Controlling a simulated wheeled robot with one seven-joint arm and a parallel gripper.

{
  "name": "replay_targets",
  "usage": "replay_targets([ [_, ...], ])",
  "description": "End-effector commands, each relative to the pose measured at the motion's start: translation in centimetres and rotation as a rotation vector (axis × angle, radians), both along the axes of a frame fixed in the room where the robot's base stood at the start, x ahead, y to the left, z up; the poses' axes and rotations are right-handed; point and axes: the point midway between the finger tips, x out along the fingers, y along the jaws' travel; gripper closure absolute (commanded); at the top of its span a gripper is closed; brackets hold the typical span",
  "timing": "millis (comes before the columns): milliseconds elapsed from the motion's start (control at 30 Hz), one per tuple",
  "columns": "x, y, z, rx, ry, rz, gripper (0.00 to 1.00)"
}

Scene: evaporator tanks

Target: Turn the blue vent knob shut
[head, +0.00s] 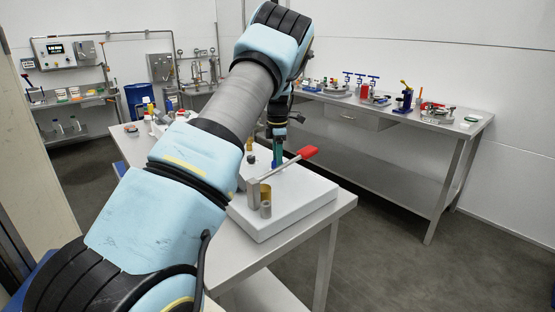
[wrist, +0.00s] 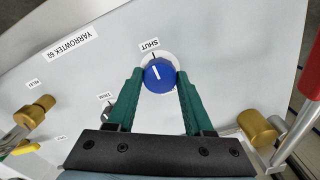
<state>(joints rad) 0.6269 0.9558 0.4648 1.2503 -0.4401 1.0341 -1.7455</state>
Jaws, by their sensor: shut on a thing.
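The blue vent knob (wrist: 158,74) is in the upper middle of the wrist view, on a pale panel (wrist: 215,50). It has a white pointer line and a round white plate behind it. A label reading SHUT (wrist: 149,44) is just above it. The pointer line tilts up and to the left, roughly toward that label. My gripper (wrist: 160,82) has green fingers, one on each side of the knob, shut on it. In the head view my gripper (head: 278,152) points down at the white panel block (head: 290,205); the knob is too small there to tell clearly.
A red-handled lever (head: 308,152) stands close to the right of my gripper, with a brass post (wrist: 257,128) near it. A second bench (head: 400,115) stands behind.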

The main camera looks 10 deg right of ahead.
Motion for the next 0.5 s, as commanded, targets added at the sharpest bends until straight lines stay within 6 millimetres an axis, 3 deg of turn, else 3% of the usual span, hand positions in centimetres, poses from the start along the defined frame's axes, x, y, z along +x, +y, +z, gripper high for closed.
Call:
replay_targets([
  [433,0.08,0.04,0.09,0.0,-0.002,0.012,1.0],
  [467,0.08,0.04,0.09,0.0,-0.002,0.012,0.47],
  [500,0.08,0.04,0.09,0.0,-0.002,0.012,0.43],
])
